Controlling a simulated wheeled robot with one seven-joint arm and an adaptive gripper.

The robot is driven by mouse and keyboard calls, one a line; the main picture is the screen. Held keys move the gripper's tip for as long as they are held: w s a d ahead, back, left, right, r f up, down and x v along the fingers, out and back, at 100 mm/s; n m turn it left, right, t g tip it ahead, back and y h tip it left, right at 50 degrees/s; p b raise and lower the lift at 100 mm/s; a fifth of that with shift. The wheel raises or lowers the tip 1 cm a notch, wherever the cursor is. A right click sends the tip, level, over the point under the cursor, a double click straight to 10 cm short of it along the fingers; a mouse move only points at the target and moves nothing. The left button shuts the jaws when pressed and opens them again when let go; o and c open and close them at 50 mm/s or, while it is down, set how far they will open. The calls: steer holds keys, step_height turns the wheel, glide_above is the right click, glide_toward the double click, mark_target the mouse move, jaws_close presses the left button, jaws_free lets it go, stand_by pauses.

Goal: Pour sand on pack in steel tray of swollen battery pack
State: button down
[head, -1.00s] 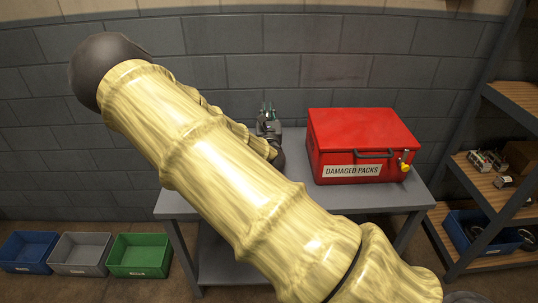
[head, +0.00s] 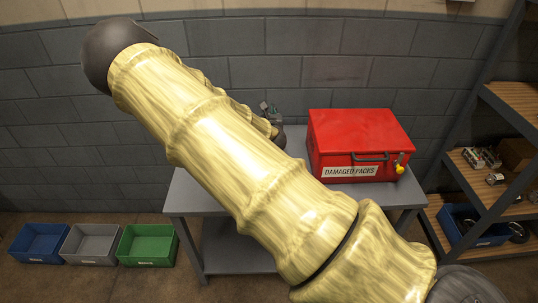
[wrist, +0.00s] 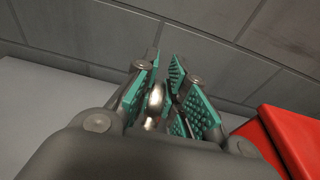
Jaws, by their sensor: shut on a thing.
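My gripper (head: 268,108) is partly hidden behind my arm in the head view, at the back of the grey table, left of the red box. In the wrist view my gripper (wrist: 165,85), with teal ridged pads, is closed around a shiny, rounded metal piece (wrist: 154,104). Most of that piece is hidden by the fingers, so I cannot tell what it is. The red lidded box (head: 360,135), labelled "DAMAGED PACKS", is shut on the table, with a yellow fitting at its front right. No steel tray, swollen pack or sand shows.
The grey table (head: 190,198) stands near a grey block wall. Blue (head: 40,243), grey (head: 90,245) and green (head: 147,245) bins stand on the floor at left. Wooden shelves (head: 500,190) at right hold small parts and a blue bin. The box edge (wrist: 285,140) is close beside my gripper.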

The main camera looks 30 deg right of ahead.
steer(key=shift+w+d+r+g+y+p, duration=0.1)
steer(key=shift+w+d+g+y+p, duration=0.35)
steer(key=shift+p, duration=0.9)
steer(key=shift+s+a+g+p, duration=0.15)
steer(key=shift+a+g+p, duration=0.05)
steer(key=shift+g+p, duration=0.1)
